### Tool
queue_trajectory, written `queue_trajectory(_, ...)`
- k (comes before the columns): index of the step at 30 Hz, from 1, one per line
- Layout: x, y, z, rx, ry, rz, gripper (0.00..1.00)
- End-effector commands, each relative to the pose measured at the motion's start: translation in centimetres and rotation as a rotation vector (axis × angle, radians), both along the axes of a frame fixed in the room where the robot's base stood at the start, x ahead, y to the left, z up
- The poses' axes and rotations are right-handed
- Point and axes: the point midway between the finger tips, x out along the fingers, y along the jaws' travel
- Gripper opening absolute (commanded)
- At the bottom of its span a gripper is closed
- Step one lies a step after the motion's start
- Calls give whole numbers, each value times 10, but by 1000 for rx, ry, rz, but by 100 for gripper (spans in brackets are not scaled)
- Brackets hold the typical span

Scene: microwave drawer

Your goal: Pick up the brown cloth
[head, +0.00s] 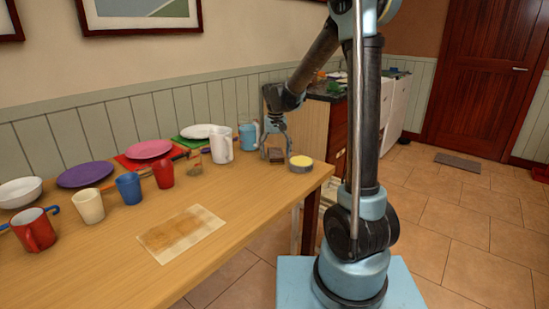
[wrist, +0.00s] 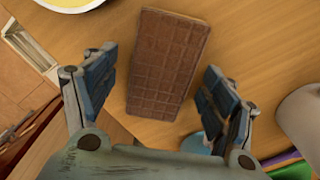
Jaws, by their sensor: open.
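A brown rectangular piece with a grid pattern (wrist: 168,60), which may be the brown cloth, lies on the wooden table in the wrist view. It looks like a slab or a folded cloth; I cannot tell which. My gripper (wrist: 160,68) is open, with one finger on each side of the brown piece and visible gaps between. In the head view my gripper (head: 273,146) is low over the table's far right end, with a brown patch (head: 274,155) beneath it. A flat beige sheet with a brown middle (head: 172,235) lies alone near the table's front.
A round yellow-topped tin (head: 300,163) stands just right of my gripper. A white pitcher (head: 221,145) and a blue jug (head: 248,135) stand to its left. Several mugs and plates line the table further left. The table's right edge is close by.

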Motion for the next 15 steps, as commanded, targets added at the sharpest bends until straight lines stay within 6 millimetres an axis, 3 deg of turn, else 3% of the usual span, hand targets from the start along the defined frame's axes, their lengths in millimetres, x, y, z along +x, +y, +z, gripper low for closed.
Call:
queue_trajectory(2,0,0,0,0,0,0,73)
queue_trajectory(7,0,0,0,0,0,0,34)
queue_trajectory(15,0,0,0,0,0,0,30)
